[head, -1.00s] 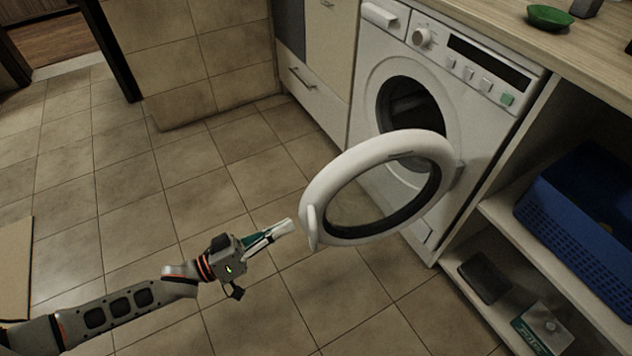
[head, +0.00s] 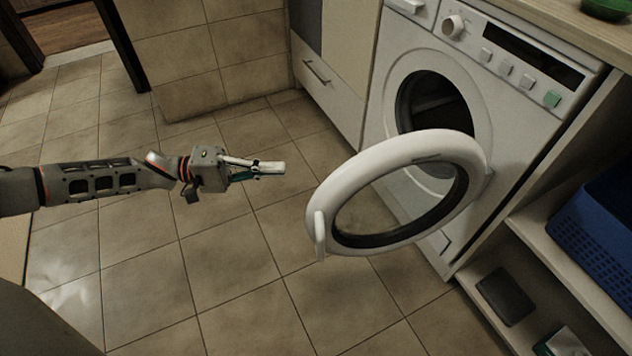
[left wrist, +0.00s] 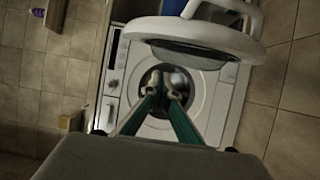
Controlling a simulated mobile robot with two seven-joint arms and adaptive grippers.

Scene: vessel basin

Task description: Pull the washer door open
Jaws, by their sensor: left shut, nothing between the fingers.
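The white washer (head: 520,130) stands at the right in the head view, with its round drum opening showing. Its ring-shaped door (head: 335,195) is swung wide open, out over the floor. The door handle (head: 320,236) is on the door's free edge. My left gripper (head: 284,170) is shut and empty, left of the door and apart from it. In the left wrist view the shut fingertips (left wrist: 165,88) show in front of the washer front (left wrist: 222,128), and the door (left wrist: 190,36) is at the top. My right gripper is not in view.
A wooden counter (head: 560,22) with a green bowl (head: 606,9) runs above the washer. A blue basket (head: 597,232) sits on the shelf at right, with a dark box (head: 505,295) below. Open tiled floor (head: 235,265) lies left of the door.

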